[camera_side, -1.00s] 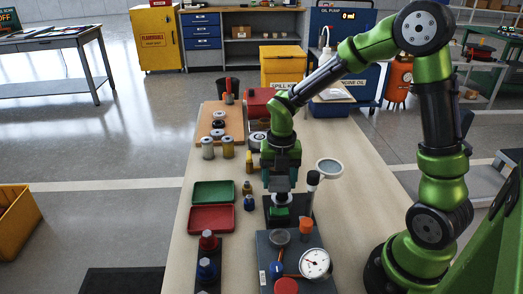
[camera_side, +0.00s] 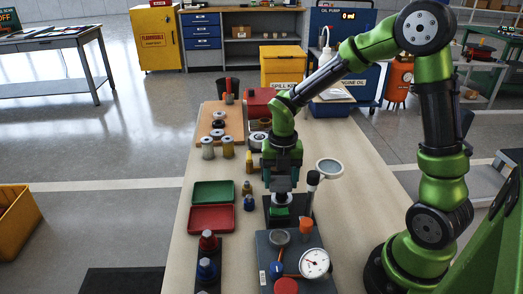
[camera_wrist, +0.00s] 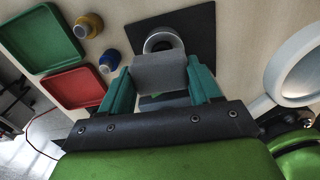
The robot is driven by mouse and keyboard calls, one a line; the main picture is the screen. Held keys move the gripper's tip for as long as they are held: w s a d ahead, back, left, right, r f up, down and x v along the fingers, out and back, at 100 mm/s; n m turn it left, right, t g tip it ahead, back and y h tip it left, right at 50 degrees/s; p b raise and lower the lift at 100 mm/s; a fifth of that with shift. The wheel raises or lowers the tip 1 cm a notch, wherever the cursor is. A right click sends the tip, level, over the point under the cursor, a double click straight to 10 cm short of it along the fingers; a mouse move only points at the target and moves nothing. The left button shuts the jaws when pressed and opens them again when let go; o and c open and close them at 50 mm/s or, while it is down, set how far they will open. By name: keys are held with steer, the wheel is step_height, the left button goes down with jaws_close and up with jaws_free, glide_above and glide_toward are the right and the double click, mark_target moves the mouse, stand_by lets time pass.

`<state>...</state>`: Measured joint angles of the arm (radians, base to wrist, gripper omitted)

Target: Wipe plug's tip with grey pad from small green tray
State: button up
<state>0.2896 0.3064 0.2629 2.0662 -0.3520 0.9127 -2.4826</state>
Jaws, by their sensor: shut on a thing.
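My gripper (camera_side: 283,180) is shut on the grey pad (camera_wrist: 158,72), which sits between the teal fingers in the wrist view. The pad is just above a round silver-rimmed part (camera_wrist: 163,40), apparently the plug, upright on a black plate (camera_wrist: 196,27). The pad hides part of it, so I cannot tell whether they touch. In the side view a green block (camera_side: 279,211) shows at its foot. The small green tray (camera_side: 213,191) is empty and lies left of my gripper; it also shows in the wrist view (camera_wrist: 47,38).
A red tray (camera_side: 211,219) lies in front of the green one. A brass fitting (camera_side: 247,187) and a blue fitting (camera_side: 249,203) stand beside the trays. A magnifier (camera_side: 330,167) stands close right of my gripper. A dial gauge (camera_side: 314,263) is in front.

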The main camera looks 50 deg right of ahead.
steer(key=shift+s+d, duration=0.55)
steer(key=shift+d, duration=0.2)
steer(key=shift+w+a, duration=0.8)
steer(key=shift+a, duration=0.25)
steer(key=shift+s+d+r, duration=0.1)
steer(key=shift+r, duration=3.95)
